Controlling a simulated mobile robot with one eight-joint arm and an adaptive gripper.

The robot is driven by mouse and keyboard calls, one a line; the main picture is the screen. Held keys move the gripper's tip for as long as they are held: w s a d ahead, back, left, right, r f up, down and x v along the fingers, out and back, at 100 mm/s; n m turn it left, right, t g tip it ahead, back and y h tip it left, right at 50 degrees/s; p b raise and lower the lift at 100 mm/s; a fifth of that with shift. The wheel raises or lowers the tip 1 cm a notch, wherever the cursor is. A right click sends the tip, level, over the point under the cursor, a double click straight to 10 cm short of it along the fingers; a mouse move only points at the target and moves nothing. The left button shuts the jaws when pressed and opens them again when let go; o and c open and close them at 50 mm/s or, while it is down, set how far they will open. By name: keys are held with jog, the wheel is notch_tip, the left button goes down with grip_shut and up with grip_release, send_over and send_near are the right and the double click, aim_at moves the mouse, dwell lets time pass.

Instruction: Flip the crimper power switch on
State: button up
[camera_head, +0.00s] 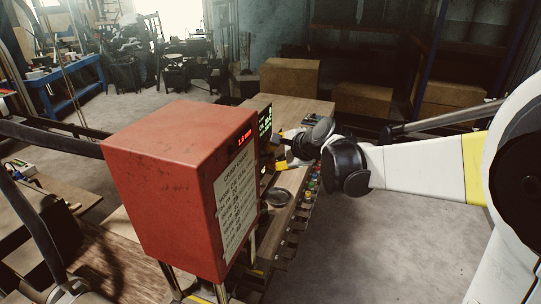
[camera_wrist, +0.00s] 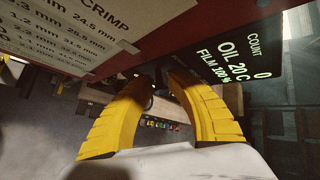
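The crimper is a red box (camera_head: 165,180) with a red digital readout and a white crimp chart (camera_head: 236,200) on its side. In the wrist view the crimp chart (camera_wrist: 70,38) fills the upper left, and a dark display (camera_wrist: 235,60) with green text is at the upper right. My gripper (camera_head: 280,150) is beside the display edge of the box, partly hidden by the wrist. In the wrist view its yellow fingers (camera_wrist: 160,78) are apart with nothing visible between them. I cannot make out the power switch for certain in either view.
A row of small coloured knobs or buttons (camera_head: 313,181) lines the wooden bench edge; it also shows beyond the fingers (camera_wrist: 165,124). A round dark dish (camera_head: 278,197) lies on the bench. Cardboard boxes (camera_head: 290,77) stand behind. The floor at right is clear.

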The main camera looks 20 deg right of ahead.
jog(key=v, duration=1.2)
jog(key=s+a+f+n+g+h+b, duration=0.1)
jog(key=s+f+n+b, duration=0.4)
jog(key=f, duration=0.8)
jog(key=s+a+f+n+g+h+b, duration=0.1)
jog(key=s+f+n+b, duration=0.5)
jog(key=f+b, duration=0.8)
jog(key=s+a+f+n+g+h+b, duration=0.1)
jog(key=s+f+n+h+b, duration=0.1)
jog(key=s+f+n+b, duration=0.4)
jog(key=s+f+b, duration=0.3)
jog(key=f, duration=0.4)
jog(key=shift+s+a+b, duration=0.3)
jog(key=shift+s+b, duration=0.1)
jog(key=shift+f, duration=0.2)
